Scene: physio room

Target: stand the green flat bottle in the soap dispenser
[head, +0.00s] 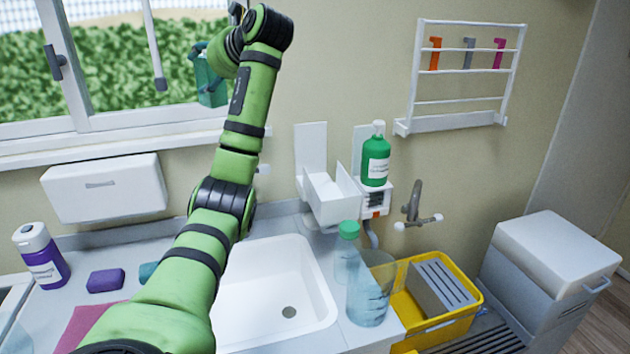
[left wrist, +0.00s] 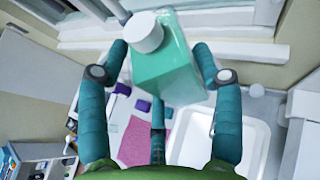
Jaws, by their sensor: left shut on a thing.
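The green flat bottle (left wrist: 165,72) has a white cap and sits between the teal fingers of my left gripper (left wrist: 160,60). In the head view my left gripper (head: 203,58) is high up in front of the window, shut on the bottle (head: 212,92). The white soap dispenser (head: 331,196) is on the wall behind the sink, with an open, empty-looking holder. It is lower and to the right of the bottle, well apart from it. My right gripper is not in view.
A second dispenser (head: 376,200) beside it holds a green round bottle (head: 376,156). A yellow crate (head: 432,335) is on the right. A white wall box (head: 105,188) hangs left.

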